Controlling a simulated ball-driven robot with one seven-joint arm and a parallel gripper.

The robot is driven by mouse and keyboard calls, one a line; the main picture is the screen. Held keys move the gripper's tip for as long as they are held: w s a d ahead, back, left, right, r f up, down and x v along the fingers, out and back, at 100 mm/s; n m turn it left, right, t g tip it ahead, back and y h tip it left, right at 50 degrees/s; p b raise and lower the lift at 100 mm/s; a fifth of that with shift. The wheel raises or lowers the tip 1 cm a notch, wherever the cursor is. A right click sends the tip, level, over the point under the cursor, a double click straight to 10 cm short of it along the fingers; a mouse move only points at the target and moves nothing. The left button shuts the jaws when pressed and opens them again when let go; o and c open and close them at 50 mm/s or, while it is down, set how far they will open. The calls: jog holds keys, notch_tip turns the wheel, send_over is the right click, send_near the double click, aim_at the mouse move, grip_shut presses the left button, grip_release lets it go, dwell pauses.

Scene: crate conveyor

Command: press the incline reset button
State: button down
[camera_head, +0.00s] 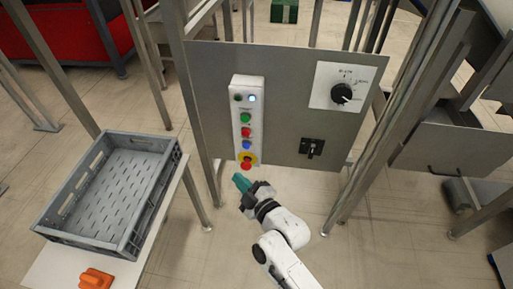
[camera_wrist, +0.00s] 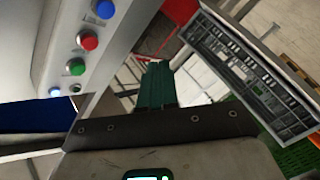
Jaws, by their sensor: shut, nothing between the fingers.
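A pale button box (camera_head: 236,140) is mounted on the grey panel. From top to bottom it carries a dark knob beside a lit pale blue one, a green button (camera_head: 245,118), a red button (camera_head: 245,131), a blue button (camera_head: 246,145) and a red mushroom button on yellow (camera_head: 246,162). The labels are too small to read, so I cannot tell which is the incline reset. My gripper (camera_head: 241,182) is shut and empty, its teal fingers just below the mushroom button. In the wrist view the fingers (camera_wrist: 155,85) are right of the blue button (camera_wrist: 105,8).
A grey crate (camera_head: 77,232) stands on a white table at left, with an orange object (camera_head: 96,279) beside it. The panel (camera_head: 285,75) also holds a rotary dial (camera_head: 341,94) and a black switch (camera_head: 311,148). Metal posts flank the panel.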

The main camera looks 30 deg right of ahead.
aim_at(246, 146)
jog(key=shift+w+d, duration=0.1)
dwell(0.3)
jog(key=w+d+b, duration=0.5)
jog(key=w+b, duration=0.2)
jog(key=b, duration=0.1)
dwell(0.4)
jog(key=shift+w+d+b, duration=0.15)
jog(key=shift+w+b, duration=0.05)
jog(key=shift+b, duration=0.15)
dwell(1.6)
jog(key=shift+w+d+b, duration=0.4)
jog(key=shift+w+b, duration=0.1)
jog(key=shift+b, duration=0.25)
dwell(0.9)
jog(key=shift+s+a, duration=0.1)
jog(key=shift+s, duration=0.05)
jog(key=shift+s+a+p, duration=0.35)
jog(key=shift+s+a, duration=0.05)
jog(key=shift+s, duration=0.2)
